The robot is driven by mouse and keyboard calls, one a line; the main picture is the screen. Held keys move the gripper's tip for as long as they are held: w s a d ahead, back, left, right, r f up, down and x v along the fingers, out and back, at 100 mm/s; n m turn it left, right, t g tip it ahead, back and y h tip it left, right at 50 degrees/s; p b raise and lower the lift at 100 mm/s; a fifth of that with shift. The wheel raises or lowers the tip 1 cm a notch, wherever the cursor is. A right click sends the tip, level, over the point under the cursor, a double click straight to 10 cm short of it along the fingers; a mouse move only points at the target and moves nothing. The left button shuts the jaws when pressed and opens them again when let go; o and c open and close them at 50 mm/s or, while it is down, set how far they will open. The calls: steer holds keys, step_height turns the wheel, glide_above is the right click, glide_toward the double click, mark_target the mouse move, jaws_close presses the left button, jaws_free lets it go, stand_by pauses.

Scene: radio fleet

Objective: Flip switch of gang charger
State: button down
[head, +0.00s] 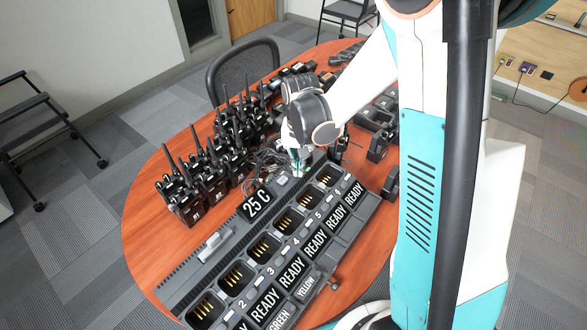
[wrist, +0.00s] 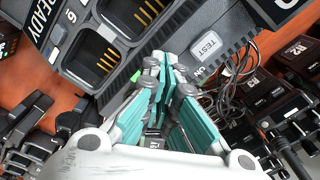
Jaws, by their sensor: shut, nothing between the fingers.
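The gang charger (head: 216,254) is a long dark grey unit lying across the table, with a row of charging pockets, READY panels and a 25 C display (head: 257,204). My gripper (head: 298,172) is at its far end, fingers pointing down at the housing. In the wrist view the teal fingers of my gripper (wrist: 165,66) are shut and empty, over or against the charger's edge. A TEST button (wrist: 208,46) and a partly covered ON label (wrist: 200,72) are just right of the fingertips. A small green patch (wrist: 135,76) shows left of them. The switch itself is not clearly visible; the fingers may hide it. Contact cannot be told.
Several black radios (head: 205,178) stand upright left of the charger. Tangled cables (head: 262,161) lie beside my gripper. More dark devices (head: 375,118) crowd the table's right side. The wooden table (head: 140,225) is bare along its left edge. A chair (head: 243,70) stands behind.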

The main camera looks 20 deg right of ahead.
steer(key=shift+f, duration=0.15)
steer(key=shift+r+p, duration=2.2)
steer(key=shift+r, duration=1.35)
steer(key=s+r+n+t, duration=0.5)
steer(key=s+r+t, duration=0.2)
steer(key=s+r, duration=1)
steer(key=shift+s+r, duration=0.2)
steer(key=shift+r, duration=0.15)
